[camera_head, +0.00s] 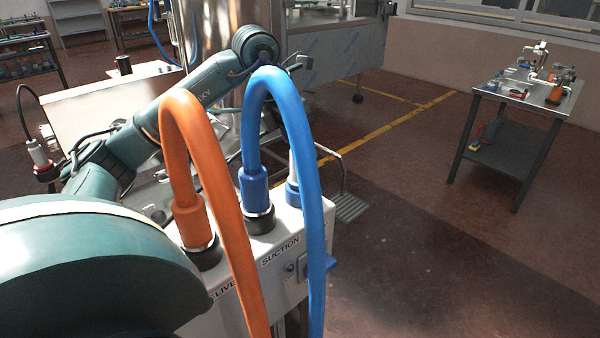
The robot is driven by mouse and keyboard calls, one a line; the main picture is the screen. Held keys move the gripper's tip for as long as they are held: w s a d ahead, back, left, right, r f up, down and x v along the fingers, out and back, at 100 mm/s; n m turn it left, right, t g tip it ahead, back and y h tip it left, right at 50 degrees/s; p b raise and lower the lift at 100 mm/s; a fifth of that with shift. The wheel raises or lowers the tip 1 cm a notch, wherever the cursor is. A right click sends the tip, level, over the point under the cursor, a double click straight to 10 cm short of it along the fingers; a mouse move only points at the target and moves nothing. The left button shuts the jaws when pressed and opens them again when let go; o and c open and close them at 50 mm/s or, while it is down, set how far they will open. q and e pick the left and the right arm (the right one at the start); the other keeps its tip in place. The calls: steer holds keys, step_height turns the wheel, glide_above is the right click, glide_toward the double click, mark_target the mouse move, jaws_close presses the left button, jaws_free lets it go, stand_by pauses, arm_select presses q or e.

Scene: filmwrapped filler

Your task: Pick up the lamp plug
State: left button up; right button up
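I cannot single out the lamp plug for certain. A pale plug with a red ring (38,155) on a curved black cable stands upright at the far left, above a dark round base. My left arm comes in from the left and reaches over the pale bench to a dark joint near the top middle. A small dark part (300,62) shows beyond that joint, behind the blue hose; the fingers cannot be made out. My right gripper is not in view.
A steel machine stands behind. A side table (520,105) with fittings stands at right. The floor between is clear.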

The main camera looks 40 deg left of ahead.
mark_target(300, 169)
arm_select(q)
steer(key=x, duration=0.3)
steer(key=shift+w+a+f, duration=0.1)
steer(key=shift+w+f, duration=0.1)
steer(key=shift+f, duration=0.05)
steer(key=shift+r, duration=0.1)
jaws_close()
stand_by(0.4)
